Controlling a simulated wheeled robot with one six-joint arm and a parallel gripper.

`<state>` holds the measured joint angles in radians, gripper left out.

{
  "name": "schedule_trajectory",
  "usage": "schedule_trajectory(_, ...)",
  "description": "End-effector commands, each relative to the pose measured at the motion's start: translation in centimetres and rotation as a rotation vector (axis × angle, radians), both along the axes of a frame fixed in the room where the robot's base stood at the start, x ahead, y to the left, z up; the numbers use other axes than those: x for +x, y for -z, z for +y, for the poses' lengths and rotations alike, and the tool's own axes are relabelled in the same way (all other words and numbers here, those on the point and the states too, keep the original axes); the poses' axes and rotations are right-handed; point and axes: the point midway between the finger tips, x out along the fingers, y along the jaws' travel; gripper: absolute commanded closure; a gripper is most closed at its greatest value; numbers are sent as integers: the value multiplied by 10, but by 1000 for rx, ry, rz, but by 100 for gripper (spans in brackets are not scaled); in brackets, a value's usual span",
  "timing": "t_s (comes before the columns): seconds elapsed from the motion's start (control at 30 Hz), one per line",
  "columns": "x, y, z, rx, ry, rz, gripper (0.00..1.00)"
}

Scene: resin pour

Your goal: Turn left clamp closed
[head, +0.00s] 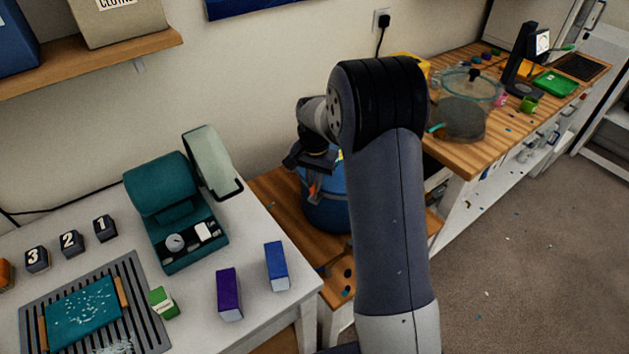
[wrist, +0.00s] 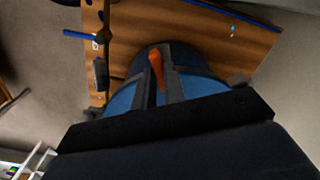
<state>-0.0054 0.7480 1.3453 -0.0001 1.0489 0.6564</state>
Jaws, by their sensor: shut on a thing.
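A blue round pot (head: 325,212) stands on the low wooden bench behind my arm. The pot also shows in the wrist view (wrist: 200,86), below my gripper. An orange clamp lever (wrist: 157,68) lies between my two fingers in the wrist view, and my gripper (wrist: 160,88) is shut on it. In the head view my gripper (head: 313,178) is at the pot's upper left side, with a bit of orange showing by the fingers. My arm hides the pot's right side. The lever's exact angle and any other clamp are hard to make out.
The low wooden bench (head: 275,190) has dark round items at its front. The white table (head: 255,318) at left holds a teal machine (head: 165,190) with its lid open, and small boxes. A wooden counter (head: 470,160) stands at right.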

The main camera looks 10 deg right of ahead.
Motion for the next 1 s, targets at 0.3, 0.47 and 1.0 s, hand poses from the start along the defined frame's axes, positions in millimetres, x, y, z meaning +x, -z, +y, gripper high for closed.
schedule_trajectory(0.3,1,-1,0,0,119,-3,100)
schedule_trajectory(0.47,1,-1,0,0,139,-3,100)
schedule_trajectory(1.0,1,-1,0,1,142,-2,77)
